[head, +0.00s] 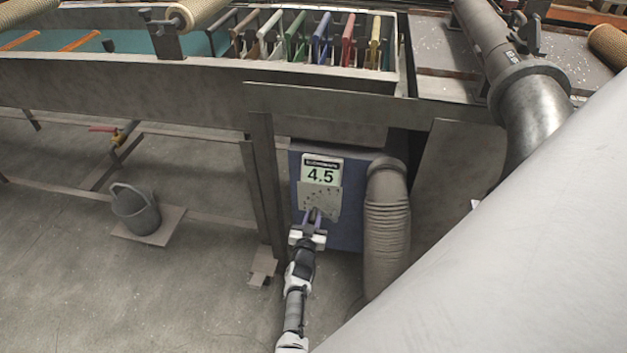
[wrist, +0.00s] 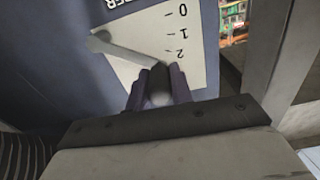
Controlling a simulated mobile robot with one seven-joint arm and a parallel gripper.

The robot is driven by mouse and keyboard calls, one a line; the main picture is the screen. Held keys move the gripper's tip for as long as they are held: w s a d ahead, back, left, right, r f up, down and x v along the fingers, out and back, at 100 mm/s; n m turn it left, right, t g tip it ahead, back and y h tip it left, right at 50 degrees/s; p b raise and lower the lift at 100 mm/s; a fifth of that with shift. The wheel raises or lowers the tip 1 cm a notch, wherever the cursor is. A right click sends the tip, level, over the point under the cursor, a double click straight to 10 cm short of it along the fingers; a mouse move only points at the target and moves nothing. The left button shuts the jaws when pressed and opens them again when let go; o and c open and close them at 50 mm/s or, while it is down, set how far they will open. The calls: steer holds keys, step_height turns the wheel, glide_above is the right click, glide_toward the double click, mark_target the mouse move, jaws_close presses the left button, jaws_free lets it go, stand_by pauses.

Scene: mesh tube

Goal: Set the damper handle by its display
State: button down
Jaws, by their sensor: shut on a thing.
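The display (head: 320,175) on the blue box reads 4.5. Below it is a pale scale plate (head: 320,200), partly covered by my gripper (head: 312,216). In the wrist view the scale plate (wrist: 205,40) appears upside down with marks 0, 1 and 2. The damper handle (wrist: 128,52) is a grey bar running from its pivot at upper left down to my gripper (wrist: 158,85). My gripper's dark fingers are shut around the handle's knobbed end, close to the mark 2. Any marks past 2 are hidden behind the fingers.
A ribbed hose (head: 387,225) hangs just right of the blue box (head: 349,232). A metal table leg (head: 264,185) stands close on its left. Colored frames (head: 320,40) stand in the trough above.

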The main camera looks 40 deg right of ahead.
steer(key=c, duration=1.2)
jaws_free()
steer(key=shift+c, duration=0.2)
steer(key=p+v, duration=0.8)
steer(key=v, duration=0.6)
steer(key=shift+w, duration=0.1)
